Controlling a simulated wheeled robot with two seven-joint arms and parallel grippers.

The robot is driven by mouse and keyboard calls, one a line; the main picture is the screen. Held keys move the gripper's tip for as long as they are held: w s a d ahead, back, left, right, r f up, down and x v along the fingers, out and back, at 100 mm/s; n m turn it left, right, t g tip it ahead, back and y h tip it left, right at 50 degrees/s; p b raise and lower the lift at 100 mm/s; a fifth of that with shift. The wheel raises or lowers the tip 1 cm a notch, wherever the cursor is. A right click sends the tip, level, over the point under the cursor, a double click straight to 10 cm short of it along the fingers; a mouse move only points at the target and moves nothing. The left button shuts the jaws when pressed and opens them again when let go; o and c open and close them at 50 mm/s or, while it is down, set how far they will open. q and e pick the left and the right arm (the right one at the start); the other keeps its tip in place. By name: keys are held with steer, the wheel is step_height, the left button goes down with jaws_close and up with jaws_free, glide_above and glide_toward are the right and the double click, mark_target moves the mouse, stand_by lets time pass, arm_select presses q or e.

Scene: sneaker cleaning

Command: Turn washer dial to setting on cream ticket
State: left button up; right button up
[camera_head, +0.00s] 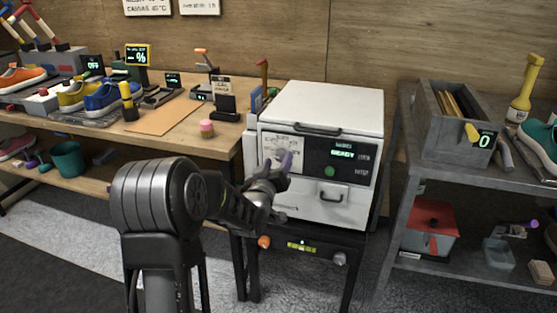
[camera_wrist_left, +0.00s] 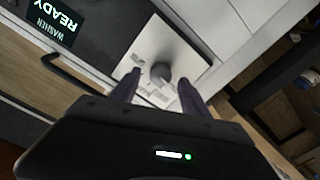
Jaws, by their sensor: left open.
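The white washer (camera_head: 318,106) stands on a dark stand, and its panel display reads READY. Its dial (camera_wrist_left: 160,73) is a dark round knob on a pale square plate (camera_wrist_left: 184,50), plain in the left wrist view. My left gripper (camera_head: 279,163) is in front of that plate in the head view and partly covers the dial. In the left wrist view its two fingers (camera_wrist_left: 158,92) are open, one toward each side of the dial, with gaps to it. A cream ticket (camera_head: 220,86) stands upright on the bench, its writing too small to read. My right gripper is out of view.
The wooden bench (camera_head: 168,119) at left holds shoes, tools and small displays. A grey shelf unit (camera_head: 400,147) at right carries a bin (camera_head: 436,127), a yellow bottle (camera_head: 524,88) and a shoe.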

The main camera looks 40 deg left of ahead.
arm_select(q)
steer(key=shift+x, duration=0.75)
jaws_close()
